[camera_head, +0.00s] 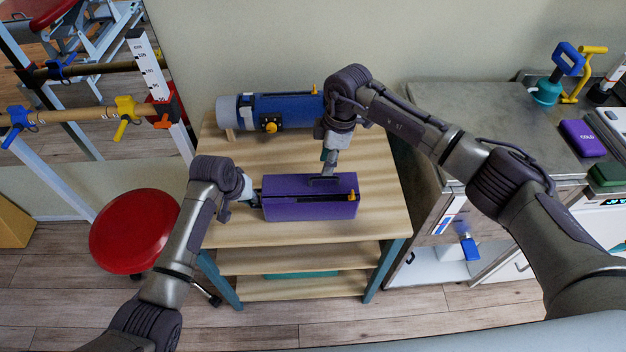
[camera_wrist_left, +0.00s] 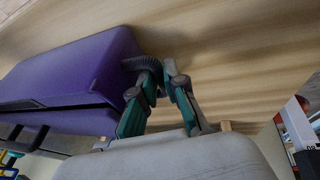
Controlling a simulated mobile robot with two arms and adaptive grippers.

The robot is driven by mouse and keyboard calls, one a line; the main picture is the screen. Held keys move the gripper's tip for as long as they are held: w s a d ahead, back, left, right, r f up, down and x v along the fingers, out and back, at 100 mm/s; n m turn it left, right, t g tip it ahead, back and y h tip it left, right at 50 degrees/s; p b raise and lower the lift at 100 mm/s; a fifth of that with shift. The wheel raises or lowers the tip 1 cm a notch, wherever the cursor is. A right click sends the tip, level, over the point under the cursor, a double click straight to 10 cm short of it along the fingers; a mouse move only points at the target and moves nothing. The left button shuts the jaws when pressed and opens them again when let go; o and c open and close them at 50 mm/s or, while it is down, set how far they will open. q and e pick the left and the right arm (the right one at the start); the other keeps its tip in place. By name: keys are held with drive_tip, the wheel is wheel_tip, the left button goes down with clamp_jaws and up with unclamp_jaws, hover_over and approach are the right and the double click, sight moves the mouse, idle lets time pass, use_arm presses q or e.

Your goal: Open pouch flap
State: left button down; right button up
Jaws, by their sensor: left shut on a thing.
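The purple pouch (camera_head: 310,210) lies on the wooden tabletop, long side across the picture. A dark seam or gap runs along its top near the back, and a small yellow tab (camera_head: 352,195) sits at its right end. My left gripper (camera_head: 254,197) is at the pouch's left end, shut on it. In the left wrist view my left gripper (camera_wrist_left: 160,68) has its fingertips close together beside the end of the purple pouch (camera_wrist_left: 80,70). My right gripper (camera_head: 325,178) points down at the pouch's top near the seam; its fingers are too small to read.
A blue roll-shaped bag (camera_head: 288,112) lies at the back of the wooden table (camera_head: 370,215). A red stool (camera_head: 135,228) stands left. A grey cabinet (camera_head: 460,105) with a purple pack (camera_head: 582,138) stands right. The tabletop in front of the blue bag is mostly bare.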

drive_tip(key=shift+f, duration=2.4)
